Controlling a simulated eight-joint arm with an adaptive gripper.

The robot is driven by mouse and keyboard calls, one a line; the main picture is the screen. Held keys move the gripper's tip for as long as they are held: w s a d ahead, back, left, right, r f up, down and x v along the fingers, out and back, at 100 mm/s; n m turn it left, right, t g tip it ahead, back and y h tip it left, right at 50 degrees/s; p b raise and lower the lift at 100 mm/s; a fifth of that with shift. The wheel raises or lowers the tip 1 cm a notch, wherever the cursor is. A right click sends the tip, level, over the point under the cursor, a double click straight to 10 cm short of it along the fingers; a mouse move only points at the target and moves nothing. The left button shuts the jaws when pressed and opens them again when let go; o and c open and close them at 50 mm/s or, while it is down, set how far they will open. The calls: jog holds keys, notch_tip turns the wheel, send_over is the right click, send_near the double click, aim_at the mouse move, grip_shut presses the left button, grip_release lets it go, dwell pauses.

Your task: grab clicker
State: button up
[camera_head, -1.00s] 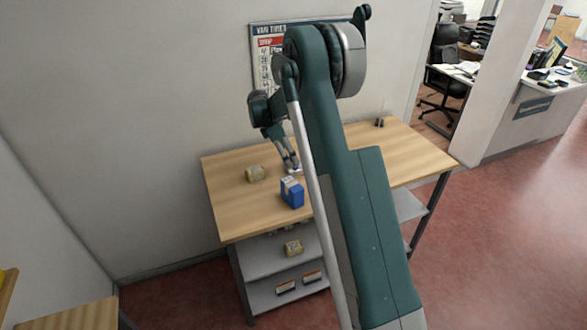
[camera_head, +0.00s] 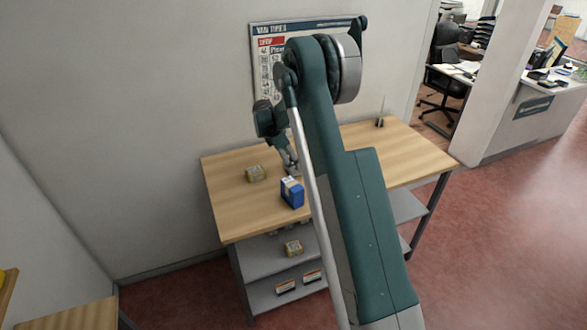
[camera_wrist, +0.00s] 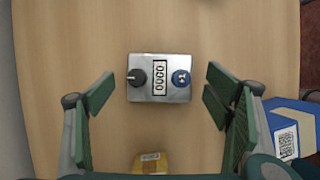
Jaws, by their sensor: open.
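The clicker (camera_wrist: 159,78) is a small silver box with a dark knob on its left, a number display in the middle and a blue button on its right. It lies on the wooden counter top in the wrist view, ahead of and between my fingers. My gripper (camera_wrist: 160,110) is open, with its green-padded fingers apart on either side and not touching the clicker. In the head view my gripper (camera_head: 290,170) is low over the counter, and the clicker is mostly hidden behind it and the blue box.
A blue box (camera_wrist: 290,128) stands close to my right finger; it also shows in the head view (camera_head: 292,193).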

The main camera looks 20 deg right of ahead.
jog(key=shift+x, duration=1.4)
jog(key=c, duration=1.3)
